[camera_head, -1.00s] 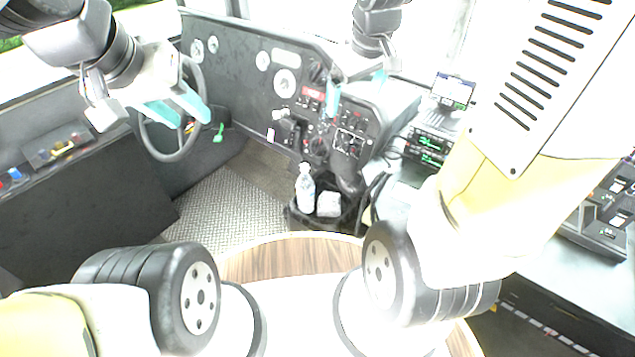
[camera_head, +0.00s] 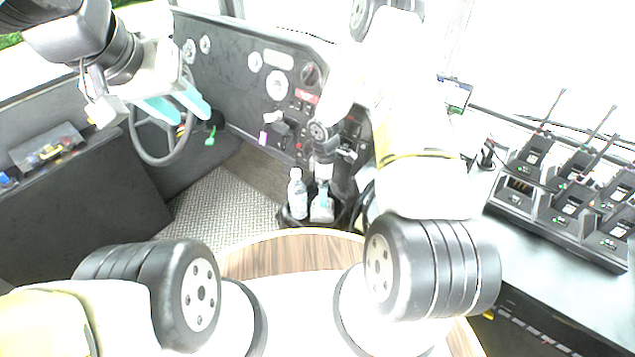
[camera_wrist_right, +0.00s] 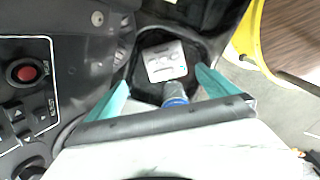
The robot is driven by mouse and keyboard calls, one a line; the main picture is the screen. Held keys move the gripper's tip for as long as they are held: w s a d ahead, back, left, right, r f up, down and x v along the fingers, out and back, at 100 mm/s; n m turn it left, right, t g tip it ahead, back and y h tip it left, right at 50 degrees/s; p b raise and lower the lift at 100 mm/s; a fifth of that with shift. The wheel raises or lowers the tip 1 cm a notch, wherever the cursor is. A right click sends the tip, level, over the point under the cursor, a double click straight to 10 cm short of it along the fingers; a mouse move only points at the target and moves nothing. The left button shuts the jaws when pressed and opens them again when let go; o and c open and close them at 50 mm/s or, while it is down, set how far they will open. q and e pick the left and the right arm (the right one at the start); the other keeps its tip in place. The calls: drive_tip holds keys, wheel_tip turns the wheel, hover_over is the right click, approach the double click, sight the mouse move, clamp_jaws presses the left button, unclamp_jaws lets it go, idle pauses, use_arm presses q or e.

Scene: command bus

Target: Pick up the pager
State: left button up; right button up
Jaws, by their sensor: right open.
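A small pale grey box, which looks like the pager (camera_wrist_right: 165,61), lies in a black holder in the right wrist view. In the head view it (camera_head: 320,211) sits just right of a clear bottle, partly hidden by my right gripper (camera_head: 322,187). My right gripper also shows in the right wrist view (camera_wrist_right: 160,80), with its teal fingers apart and empty. The box appears beyond and between the fingertips; I cannot tell the remaining gap. My left gripper (camera_head: 180,107) is open and empty in front of the steering wheel.
The bottle (camera_head: 297,196) stands beside the box; its blue cap (camera_wrist_right: 175,95) shows close between my right fingers. The black holder (camera_head: 290,220) surrounds both. The dashboard (camera_head: 235,75) is behind. A rack of radios (camera_head: 560,195) stands at right.

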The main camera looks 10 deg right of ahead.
sight(323, 210)
drive_tip(key=shift+n, duration=0.3)
drive_tip(key=f, duration=1)
drive_tip(key=shift+s+a+f, duration=0.25)
drive_tip(key=shift+s+a, duration=0.05)
drive_tip(key=shift+s, duration=0.05)
drive_tip(key=c, duration=1.8)
drive_tip(key=shift+r, duration=0.1)
